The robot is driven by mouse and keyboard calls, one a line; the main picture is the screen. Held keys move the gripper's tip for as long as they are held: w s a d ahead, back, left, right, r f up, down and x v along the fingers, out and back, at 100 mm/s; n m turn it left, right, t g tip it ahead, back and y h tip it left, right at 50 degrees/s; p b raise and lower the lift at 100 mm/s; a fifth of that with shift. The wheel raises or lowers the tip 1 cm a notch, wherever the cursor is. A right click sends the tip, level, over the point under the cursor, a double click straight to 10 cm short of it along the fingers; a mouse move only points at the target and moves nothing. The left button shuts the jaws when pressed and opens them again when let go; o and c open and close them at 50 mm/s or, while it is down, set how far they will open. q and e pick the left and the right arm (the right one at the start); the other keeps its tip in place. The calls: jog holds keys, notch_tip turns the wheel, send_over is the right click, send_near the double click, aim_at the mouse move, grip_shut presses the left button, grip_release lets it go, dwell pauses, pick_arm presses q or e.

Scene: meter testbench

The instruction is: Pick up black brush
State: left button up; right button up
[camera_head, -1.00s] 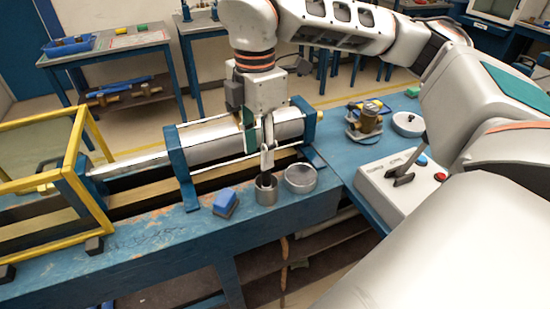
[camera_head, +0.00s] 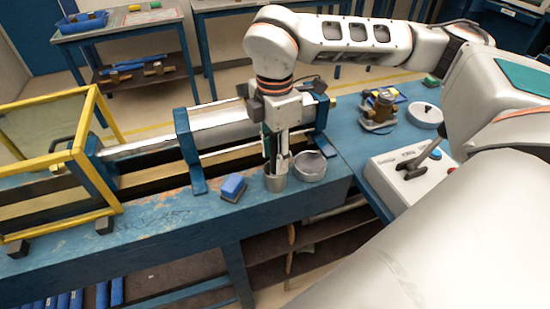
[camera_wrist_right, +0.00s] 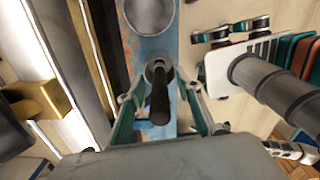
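The black brush (camera_wrist_right: 160,98) shows in the right wrist view as a dark handle standing up out of a small metal cup (camera_wrist_right: 156,66). My right gripper (camera_wrist_right: 162,118) points down at it, its two fingers apart on either side of the handle, with visible gaps. In the head view the right gripper (camera_head: 278,160) is right above the same cup (camera_head: 275,183), and hides most of the brush. My left gripper is in neither view.
A round metal dish (camera_head: 311,166) stands just right of the cup, and a blue block (camera_head: 233,187) lies left of it on the blue bench (camera_head: 160,225). The metal cylinder rig (camera_head: 215,120) is close behind. A control box (camera_head: 408,178) with a lever sits at the right.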

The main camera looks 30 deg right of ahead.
grip_shut()
dwell(0.3)
notch_tip(320, 180, up, 20)
dwell(0.6)
